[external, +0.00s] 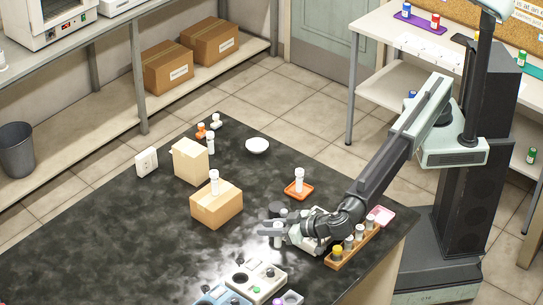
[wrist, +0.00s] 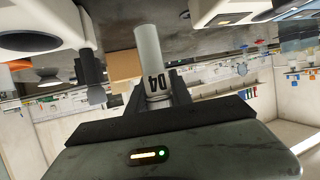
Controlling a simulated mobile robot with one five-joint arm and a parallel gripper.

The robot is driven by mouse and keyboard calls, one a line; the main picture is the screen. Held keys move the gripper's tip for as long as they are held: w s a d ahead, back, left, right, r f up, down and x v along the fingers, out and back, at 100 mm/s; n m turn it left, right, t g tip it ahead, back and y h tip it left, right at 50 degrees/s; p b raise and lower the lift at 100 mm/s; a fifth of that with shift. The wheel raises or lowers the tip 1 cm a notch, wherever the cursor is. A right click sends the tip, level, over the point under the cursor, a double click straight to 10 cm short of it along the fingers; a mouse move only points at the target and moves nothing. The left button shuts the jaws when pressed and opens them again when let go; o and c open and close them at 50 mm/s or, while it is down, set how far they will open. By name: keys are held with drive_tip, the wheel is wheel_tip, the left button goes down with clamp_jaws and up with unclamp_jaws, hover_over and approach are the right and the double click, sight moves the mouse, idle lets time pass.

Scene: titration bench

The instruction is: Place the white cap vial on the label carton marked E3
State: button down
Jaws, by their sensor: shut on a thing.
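My gripper (external: 277,233) is low over the front right of the black bench. It is shut on a white vial marked D4 (wrist: 149,50), which sits between the fingers in the wrist view. The held vial also shows at the fingertips in the external view (external: 277,241); its cap colour is unclear. A wide brown carton (external: 222,212) stands left of my gripper with a white vial (external: 214,178) on top. A taller, paler carton (external: 188,165) stands behind it. No E3 mark is readable on either carton.
A wooden rack (external: 338,263) with several vials lies beside my wrist. An orange tray (external: 305,190) holds another white vial (external: 299,176). A white bowl (external: 257,145) stands further back, and grey devices (external: 262,279) are at the front.

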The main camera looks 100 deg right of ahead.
wheel_tip(320, 180, up, 6)
drive_tip(key=p, duration=0.3)
drive_tip(key=shift+f+p, duration=0.25)
drive_tip(key=shift+p, duration=0.15)
